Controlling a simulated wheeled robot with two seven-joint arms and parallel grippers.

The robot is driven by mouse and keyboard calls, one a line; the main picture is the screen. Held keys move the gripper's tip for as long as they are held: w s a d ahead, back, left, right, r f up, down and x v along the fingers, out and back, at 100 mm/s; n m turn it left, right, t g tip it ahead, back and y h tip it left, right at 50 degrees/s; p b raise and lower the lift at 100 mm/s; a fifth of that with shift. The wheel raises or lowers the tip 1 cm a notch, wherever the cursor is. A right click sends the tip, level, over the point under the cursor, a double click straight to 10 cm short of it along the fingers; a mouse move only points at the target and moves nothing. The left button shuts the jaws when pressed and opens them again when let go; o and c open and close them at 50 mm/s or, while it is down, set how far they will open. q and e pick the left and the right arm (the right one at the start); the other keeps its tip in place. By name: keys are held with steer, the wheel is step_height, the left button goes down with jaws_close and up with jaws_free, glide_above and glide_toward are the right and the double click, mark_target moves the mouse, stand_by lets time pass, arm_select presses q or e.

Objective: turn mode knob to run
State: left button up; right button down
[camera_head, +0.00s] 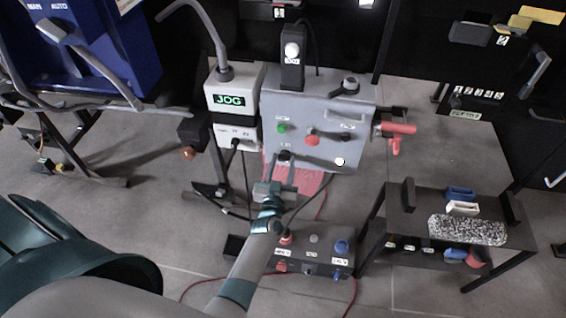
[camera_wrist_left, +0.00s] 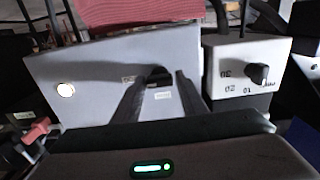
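The grey control box (camera_head: 350,118) stands in the middle of the head view. A black knob (camera_head: 285,156) sits low on its front face, beside a small label. In the left wrist view the knob (camera_wrist_left: 158,75) shows between my fingertips. My left gripper (camera_head: 276,183) is in front of it, and its two fingers (camera_wrist_left: 160,88) are apart, one on each side of the knob. I cannot tell whether either finger touches it. My right gripper is not in view.
A green button (camera_head: 282,128) and a red button (camera_head: 312,140) sit above the knob. A white box with a numbered dial (camera_wrist_left: 258,72) stands beside the grey box. A red handle (camera_head: 397,130) sticks out at right. A pedestal with buttons (camera_head: 313,258) stands below.

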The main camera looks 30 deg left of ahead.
arm_select(q)
steer(key=c, duration=0.6)
steer(key=shift+o, duration=0.2)
